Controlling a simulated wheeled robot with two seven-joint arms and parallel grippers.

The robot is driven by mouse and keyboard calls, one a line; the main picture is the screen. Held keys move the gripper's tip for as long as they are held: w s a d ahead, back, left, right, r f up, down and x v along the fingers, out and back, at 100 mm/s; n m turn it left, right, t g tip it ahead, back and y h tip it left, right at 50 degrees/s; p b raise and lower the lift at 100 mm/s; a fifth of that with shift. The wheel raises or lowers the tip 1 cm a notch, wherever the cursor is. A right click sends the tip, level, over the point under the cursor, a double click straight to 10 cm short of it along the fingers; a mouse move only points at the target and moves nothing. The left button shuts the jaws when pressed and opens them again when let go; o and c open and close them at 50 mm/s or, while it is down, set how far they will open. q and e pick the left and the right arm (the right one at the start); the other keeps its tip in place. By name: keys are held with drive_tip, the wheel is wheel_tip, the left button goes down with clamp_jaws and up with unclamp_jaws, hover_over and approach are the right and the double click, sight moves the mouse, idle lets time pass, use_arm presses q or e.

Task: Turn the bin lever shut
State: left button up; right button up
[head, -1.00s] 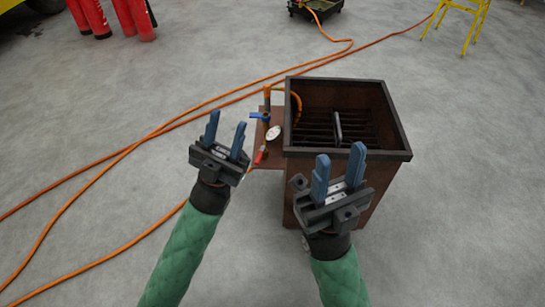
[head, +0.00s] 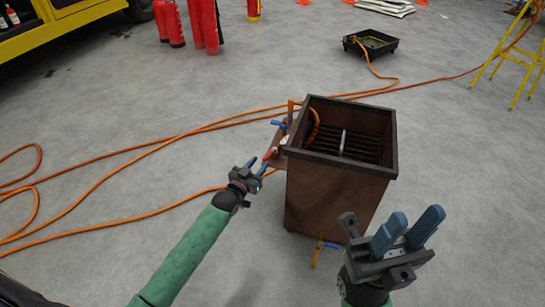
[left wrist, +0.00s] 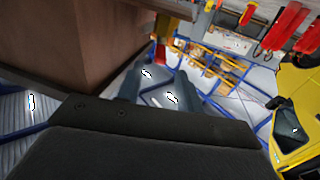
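The bin (head: 335,190) is a brown open-topped metal box with a dark rim and a grate inside. On its left side is a valve shelf with a blue lever (head: 279,123) higher up and a red lever (head: 269,155) lower down. Another blue lever (head: 333,245) sits on a yellow fitting low at the bin's front. I cannot tell which is the bin lever. My left gripper (head: 257,166) is open, just below and left of the red lever, seemingly apart from it; its fingers also show in the left wrist view (left wrist: 156,82). My right gripper (head: 413,220) is open and empty, right of the bin's front.
Orange hoses (head: 150,148) run across the floor on the left and behind the bin. Red extinguishers (head: 204,25) stand at the back left, a black tray (head: 371,43) behind, a yellow stand (head: 508,62) at the right. Floor in front is clear.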

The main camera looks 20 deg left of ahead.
sight(269, 152)
use_arm(q)
drive_tip(key=shift+w+d+f, duration=0.15)
drive_tip(key=shift+f, duration=0.05)
drive_tip(key=shift+b+x, duration=1.05)
drive_tip(key=shift+x, duration=2.65)
drive_tip(key=shift+f, duration=0.15)
clamp_jaws()
